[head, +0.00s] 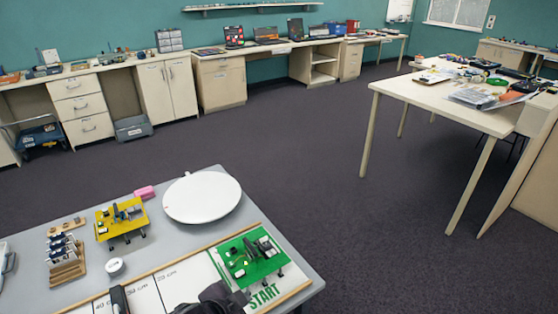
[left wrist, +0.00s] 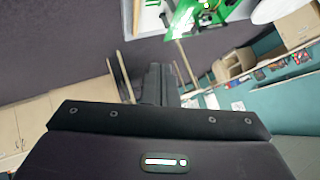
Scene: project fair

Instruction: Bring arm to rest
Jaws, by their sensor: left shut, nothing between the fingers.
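My left gripper (head: 218,298) shows as a dark shape at the bottom edge of the head view, partly cut off, close in front of the green board (head: 249,257). In the left wrist view the two dark fingers of the left gripper (left wrist: 161,84) are together with nothing between them. The green board (left wrist: 205,14) shows beyond the fingertips there, apart from them. My right gripper is in neither view.
The grey table (head: 62,205) holds a yellow board (head: 122,222), a white round disc (head: 202,197), a pink block (head: 145,192) and a wooden rack (head: 66,262). A cluttered white table (head: 400,90) stands right. Dark floor (head: 290,150) between is clear.

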